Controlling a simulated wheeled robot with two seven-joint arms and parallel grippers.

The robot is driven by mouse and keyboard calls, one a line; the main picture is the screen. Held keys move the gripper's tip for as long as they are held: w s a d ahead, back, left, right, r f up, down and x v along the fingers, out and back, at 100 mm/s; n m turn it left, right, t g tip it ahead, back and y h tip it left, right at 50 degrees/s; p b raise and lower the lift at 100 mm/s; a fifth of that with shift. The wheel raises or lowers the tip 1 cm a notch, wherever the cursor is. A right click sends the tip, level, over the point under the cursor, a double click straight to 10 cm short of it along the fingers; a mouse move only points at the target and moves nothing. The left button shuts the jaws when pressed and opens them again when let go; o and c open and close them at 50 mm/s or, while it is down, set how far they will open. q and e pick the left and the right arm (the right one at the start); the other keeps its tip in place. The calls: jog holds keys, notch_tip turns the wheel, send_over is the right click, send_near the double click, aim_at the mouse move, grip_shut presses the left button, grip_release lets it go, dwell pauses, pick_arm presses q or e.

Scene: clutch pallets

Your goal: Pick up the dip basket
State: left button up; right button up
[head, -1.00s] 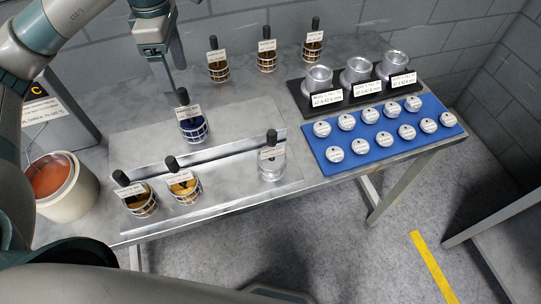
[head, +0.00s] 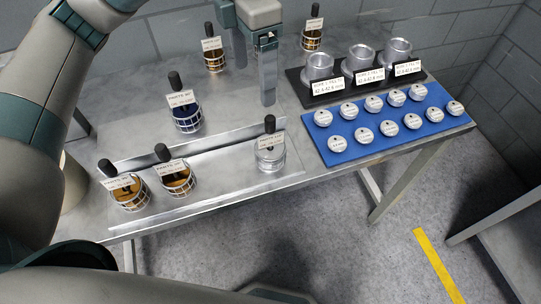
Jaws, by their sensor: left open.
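Several small wire dip baskets with black upright handles and white labels stand on a grey metal bench. One with blue contents (head: 187,122) is at centre left, and two with amber contents (head: 131,198) (head: 178,183) are at the front left. A pale one (head: 270,157) stands at front centre. Two amber ones are at the back, one left (head: 215,60) and one right (head: 312,40). My left gripper (head: 255,85) is open and empty, fingers down, between these back two. It covers the spot where a third back basket stood. My right gripper is not in view.
A blue mat (head: 345,156) with several labelled metal discs lies at the right. Behind it, a black tray (head: 322,96) holds three metal cups. A raised metal ledge (head: 225,147) crosses the bench. A pale pot (head: 75,183) is partly hidden behind my arm.

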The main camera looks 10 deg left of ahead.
aim_at(271, 119)
pick_arm(q)
jog(key=d, duration=0.1)
jog(key=s+d+n, duration=0.1)
jog(key=d, duration=0.1)
jog(key=shift+s+d+r+b, duration=0.15)
jog(key=shift+s+d+b, duration=0.15)
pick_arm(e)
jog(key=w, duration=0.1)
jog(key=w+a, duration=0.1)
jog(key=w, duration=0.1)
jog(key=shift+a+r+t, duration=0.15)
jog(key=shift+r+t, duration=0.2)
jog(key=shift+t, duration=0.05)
pick_arm(q)
notch_tip(271, 119, down, 12)
jog(key=p, duration=0.3)
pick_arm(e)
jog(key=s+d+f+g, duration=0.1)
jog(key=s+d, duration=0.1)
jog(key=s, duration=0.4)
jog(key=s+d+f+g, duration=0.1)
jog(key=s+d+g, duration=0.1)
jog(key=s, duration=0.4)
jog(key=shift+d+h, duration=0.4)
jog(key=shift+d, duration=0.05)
pick_arm(q)
jog(key=shift+f+p, duration=0.3)
jog(key=shift+p, duration=0.1)
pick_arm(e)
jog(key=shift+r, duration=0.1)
